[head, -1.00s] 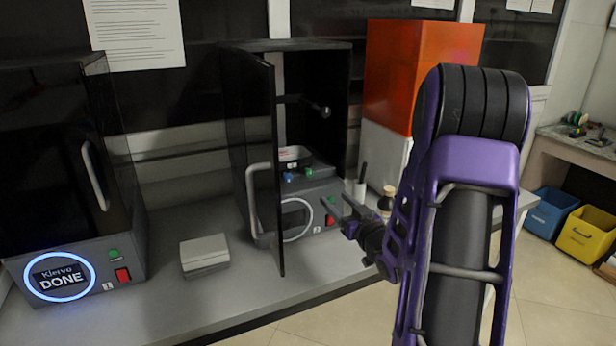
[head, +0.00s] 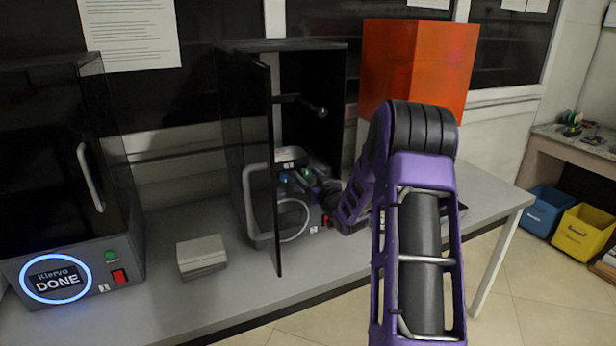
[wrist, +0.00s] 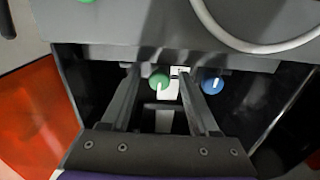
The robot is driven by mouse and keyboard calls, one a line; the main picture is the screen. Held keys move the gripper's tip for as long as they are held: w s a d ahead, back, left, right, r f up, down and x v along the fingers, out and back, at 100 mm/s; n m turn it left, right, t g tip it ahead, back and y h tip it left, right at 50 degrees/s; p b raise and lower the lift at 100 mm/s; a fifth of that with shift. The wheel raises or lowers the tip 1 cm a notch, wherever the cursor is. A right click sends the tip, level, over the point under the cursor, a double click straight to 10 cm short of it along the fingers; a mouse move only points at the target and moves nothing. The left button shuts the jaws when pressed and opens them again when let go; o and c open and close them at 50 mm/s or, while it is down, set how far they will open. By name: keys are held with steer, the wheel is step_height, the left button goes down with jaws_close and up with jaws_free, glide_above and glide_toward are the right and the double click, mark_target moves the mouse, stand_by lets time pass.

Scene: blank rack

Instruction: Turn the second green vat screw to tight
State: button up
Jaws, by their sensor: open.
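The open printer (head: 262,205) stands at the middle of the bench. In its chamber are a green vat screw (head: 305,172) and a blue screw (head: 283,177) to its left. In the wrist view the green screw (wrist: 159,82) sits between my fingertips, and the blue screw (wrist: 212,86) is outside the right finger. My gripper (wrist: 157,72) is open, with a gap visible on both sides of the green screw. In the head view my gripper (head: 305,184) reaches into the chamber from the right. Only one green screw is clearly visible; I cannot read its angle.
The printer's dark door (head: 262,150) stands open on the left. The orange cover (head: 420,65) is behind my arm. A second printer (head: 65,190) reading DONE is at the left, with a small grey box (head: 201,256) between them. The bench front is clear.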

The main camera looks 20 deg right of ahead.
jaws_close()
